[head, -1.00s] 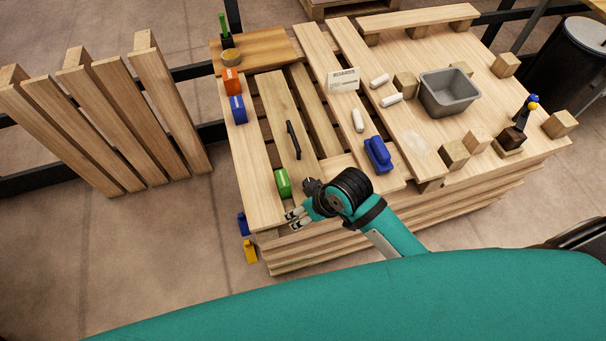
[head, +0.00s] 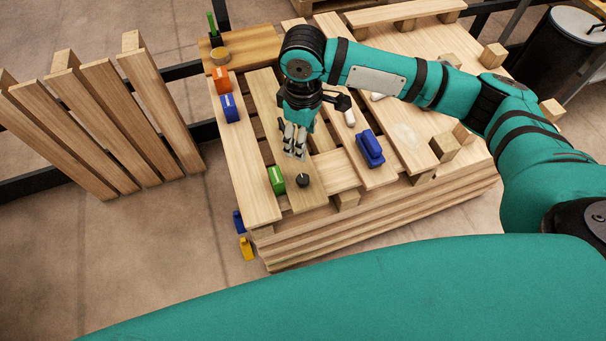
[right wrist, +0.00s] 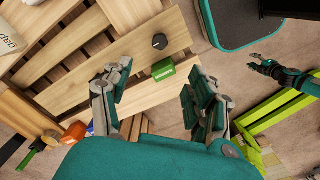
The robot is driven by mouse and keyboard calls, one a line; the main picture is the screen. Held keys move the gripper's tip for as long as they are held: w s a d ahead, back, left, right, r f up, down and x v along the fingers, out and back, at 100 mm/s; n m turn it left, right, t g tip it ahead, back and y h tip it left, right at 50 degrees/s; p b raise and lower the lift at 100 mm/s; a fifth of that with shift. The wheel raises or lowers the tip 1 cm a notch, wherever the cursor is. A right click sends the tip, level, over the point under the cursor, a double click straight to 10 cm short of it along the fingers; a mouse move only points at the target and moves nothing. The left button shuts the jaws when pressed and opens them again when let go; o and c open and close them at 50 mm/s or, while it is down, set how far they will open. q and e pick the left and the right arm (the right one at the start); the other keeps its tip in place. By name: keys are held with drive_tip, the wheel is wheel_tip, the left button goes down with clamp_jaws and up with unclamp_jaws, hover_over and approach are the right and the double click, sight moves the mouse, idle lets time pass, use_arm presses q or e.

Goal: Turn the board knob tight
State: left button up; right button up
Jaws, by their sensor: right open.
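The black board knob (head: 303,180) stands on the front end of a pallet board (head: 304,200), beside a green block (head: 276,180). In the right wrist view the knob (right wrist: 160,41) is a dark round cap on the board, beyond the fingers. My right gripper (head: 294,150) points down over the same board, behind the knob and apart from it. Its fingers (right wrist: 158,95) are spread with nothing between them. My left gripper (right wrist: 262,62) seems to show at the right of the right wrist view, too small to judge. The black board handle is mostly hidden behind my right gripper.
A blue tool (head: 369,149) lies on the boards right of the knob. Orange (head: 221,80) and blue (head: 230,108) blocks sit along the left board. A slatted panel (head: 110,120) stands at left. My right arm hides much of the pallet's right side.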

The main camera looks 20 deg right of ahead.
sight(303, 179)
wheel_tip(303, 179, down, 17)
drive_tip(key=shift+f, duration=0.15)
idle(0.4)
drive_tip(key=c, duration=1.1)
